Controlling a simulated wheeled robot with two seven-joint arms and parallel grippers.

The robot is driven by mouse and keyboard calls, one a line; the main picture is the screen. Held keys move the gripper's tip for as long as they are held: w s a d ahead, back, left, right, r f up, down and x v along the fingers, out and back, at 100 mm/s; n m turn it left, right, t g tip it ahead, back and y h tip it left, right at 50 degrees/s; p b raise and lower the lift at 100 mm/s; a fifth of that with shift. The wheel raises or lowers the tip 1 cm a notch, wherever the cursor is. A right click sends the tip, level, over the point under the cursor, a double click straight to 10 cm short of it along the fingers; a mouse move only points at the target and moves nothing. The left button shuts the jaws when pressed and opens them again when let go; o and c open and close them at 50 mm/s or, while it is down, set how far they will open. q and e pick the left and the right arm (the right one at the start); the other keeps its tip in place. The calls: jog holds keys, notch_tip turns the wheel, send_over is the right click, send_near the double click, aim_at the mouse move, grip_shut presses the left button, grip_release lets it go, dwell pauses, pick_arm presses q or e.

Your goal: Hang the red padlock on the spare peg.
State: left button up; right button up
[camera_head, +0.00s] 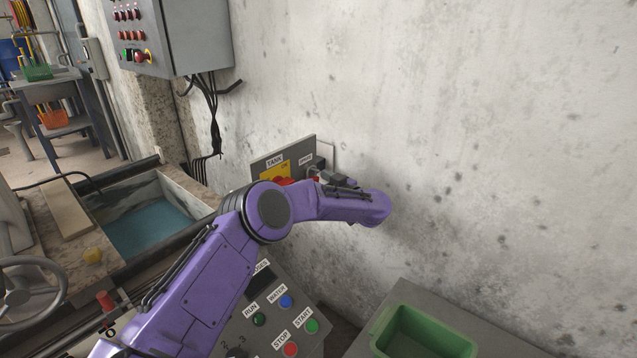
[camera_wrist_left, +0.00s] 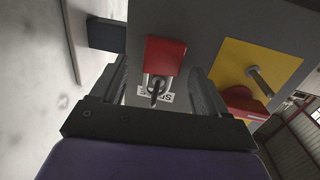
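The red padlock (camera_wrist_left: 165,55) shows in the left wrist view with its shackle around the spare peg (camera_wrist_left: 156,91). The upside-down spare label (camera_wrist_left: 150,97) is partly hidden behind the shackle. My left gripper (camera_wrist_left: 160,78) has its fingers apart on either side of the padlock, with gaps between; it looks open. In the head view my left gripper (camera_head: 337,179) is at the right part of the grey board (camera_head: 297,158), and I cannot make out the padlock clearly there. My right gripper is not in view.
The board's yellow tank plate (camera_wrist_left: 250,62) carries another peg (camera_wrist_left: 258,78), with a red part (camera_wrist_left: 243,101) beside it. A button panel (camera_head: 262,340) lies below my arm. A green bin (camera_head: 425,335) stands lower right. A water tank (camera_head: 147,218) is at left.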

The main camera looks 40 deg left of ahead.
pick_arm(q)
jog(key=v, duration=1)
jog(key=shift+d+p, duration=0.25)
jog(key=shift+p, duration=0.15)
